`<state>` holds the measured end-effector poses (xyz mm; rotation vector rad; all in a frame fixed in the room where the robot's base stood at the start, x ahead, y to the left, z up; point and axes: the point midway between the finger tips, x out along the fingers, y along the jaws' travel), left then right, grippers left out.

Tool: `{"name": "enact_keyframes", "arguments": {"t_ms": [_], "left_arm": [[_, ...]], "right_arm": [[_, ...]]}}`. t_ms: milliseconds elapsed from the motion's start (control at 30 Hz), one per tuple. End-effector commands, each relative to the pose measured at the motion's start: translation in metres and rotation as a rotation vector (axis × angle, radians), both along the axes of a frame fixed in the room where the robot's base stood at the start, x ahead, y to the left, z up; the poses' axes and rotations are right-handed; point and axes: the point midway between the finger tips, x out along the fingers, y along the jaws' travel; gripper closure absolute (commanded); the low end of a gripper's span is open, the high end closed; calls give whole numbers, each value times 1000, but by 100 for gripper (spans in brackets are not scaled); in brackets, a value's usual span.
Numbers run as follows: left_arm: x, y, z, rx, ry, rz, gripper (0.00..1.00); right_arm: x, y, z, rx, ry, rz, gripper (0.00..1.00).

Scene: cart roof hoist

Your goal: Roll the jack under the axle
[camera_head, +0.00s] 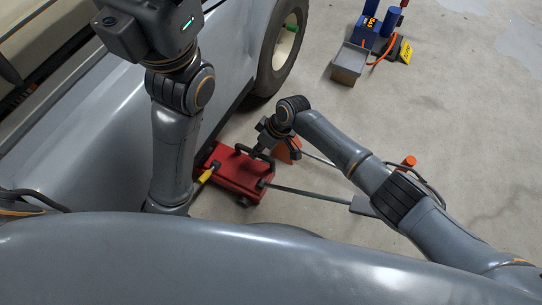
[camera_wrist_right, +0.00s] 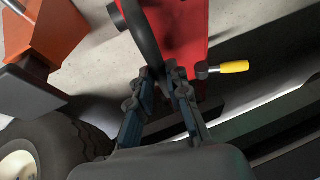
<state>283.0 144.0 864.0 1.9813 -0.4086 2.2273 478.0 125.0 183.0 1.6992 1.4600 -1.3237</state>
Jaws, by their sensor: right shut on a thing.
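The red jack (camera_head: 240,175) is on the concrete floor beside the grey cart (camera_head: 110,120), its left end close against the cart's lower edge. It has a black carry handle (camera_head: 256,154) and a yellow-tipped lever (camera_head: 206,174). My right gripper (camera_head: 263,148) is at this handle. In the right wrist view, my right gripper's fingers (camera_wrist_right: 163,85) are shut on the black handle (camera_wrist_right: 142,35), with the red body of the jack (camera_wrist_right: 190,30) behind. The yellow tip (camera_wrist_right: 234,67) is to the right. The axle is hidden. My left arm rises in front of the cart, its fingertips out of sight.
The cart's wheel (camera_head: 283,47) stands above the jack in the picture. An orange block (camera_head: 288,151) is right of the jack. A grey bar (camera_head: 310,194) extends rightwards from it. A blue unit with a grey tray (camera_head: 349,64) stands at upper right. Floor between is clear.

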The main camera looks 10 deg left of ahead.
Motion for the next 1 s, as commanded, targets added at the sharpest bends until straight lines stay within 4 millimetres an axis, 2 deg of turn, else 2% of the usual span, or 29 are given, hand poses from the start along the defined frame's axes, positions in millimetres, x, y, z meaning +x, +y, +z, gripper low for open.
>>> {"name": "enact_keyframes", "arguments": {"t_ms": [433,467,567,867,1000], "left_arm": [[-2,0,1,0,-10,0,0],[-2,0,1,0,-10,0,0],[-2,0,1,1,-10,0,0],[-2,0,2,1,-9,0,0],[-2,0,2,0,-8,0,0]], "right_arm": [[2,8,2,5,-3,0,100],[2,8,2,6,-4,1,82],[2,8,2,5,-3,2,61],[1,5,1,0,1,0,61],[3,2,8,1,-1,1,61]]}}
